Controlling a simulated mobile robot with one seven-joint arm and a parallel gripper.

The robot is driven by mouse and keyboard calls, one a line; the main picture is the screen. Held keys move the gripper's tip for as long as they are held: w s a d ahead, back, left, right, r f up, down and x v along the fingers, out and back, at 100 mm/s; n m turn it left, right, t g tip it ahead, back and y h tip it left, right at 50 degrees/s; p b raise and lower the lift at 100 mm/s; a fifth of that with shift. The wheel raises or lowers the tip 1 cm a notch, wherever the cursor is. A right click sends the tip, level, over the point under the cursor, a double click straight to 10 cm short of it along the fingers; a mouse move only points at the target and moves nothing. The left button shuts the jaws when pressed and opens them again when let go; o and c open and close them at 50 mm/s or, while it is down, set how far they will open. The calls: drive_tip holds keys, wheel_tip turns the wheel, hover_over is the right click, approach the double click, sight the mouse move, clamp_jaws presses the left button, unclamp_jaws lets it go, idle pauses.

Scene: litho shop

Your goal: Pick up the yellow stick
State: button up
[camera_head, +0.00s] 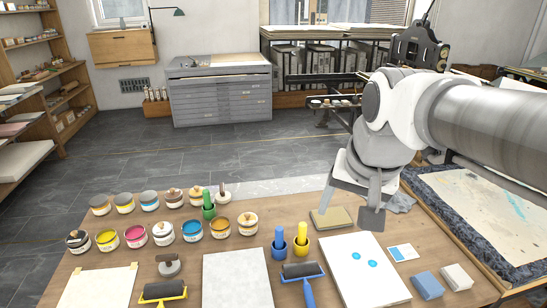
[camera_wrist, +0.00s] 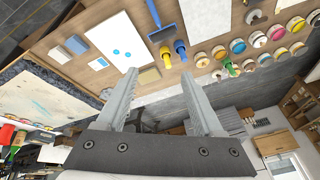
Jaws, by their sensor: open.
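The yellow stick (camera_head: 302,233) stands upright in a short yellow cup (camera_head: 299,250) on the wooden table. It also shows in the wrist view (camera_wrist: 182,51). My gripper (camera_head: 348,214) is above the table, to the right of the stick in the head view and apart from it. Its fingers (camera_wrist: 160,75) are spread with nothing between them.
A blue stick (camera_head: 279,236) in a blue cup stands just left of the yellow one. A green stick (camera_head: 208,199) stands farther left among several ink jars (camera_head: 191,230). A roller (camera_head: 303,271) lies in front, and a white sheet (camera_head: 362,270) to the right.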

drive_tip(key=w+f+m+g, duration=0.1)
drive_tip(key=w+m, duration=0.3)
drive_tip(key=w, duration=0.6)
drive_tip(key=m+g+b, duration=0.3)
drive_tip(key=m, duration=0.9)
hover_over(302, 233)
drive_tip(key=w, duration=0.1)
drive_tip(key=f, duration=1.9)
drive_tip(key=d+f, duration=0.1)
drive_tip(key=f, duration=0.9)
drive_tip(key=shift+w+f, duration=0.2)
drive_tip(key=shift+f, duration=0.1)
drive_tip(key=shift+a+f, duration=0.15)
drive_tip(key=shift+f, duration=1.5)
drive_tip(key=shift+a+f, duration=0.1)
drive_tip(key=shift+f, duration=1.5)
clamp_jaws()
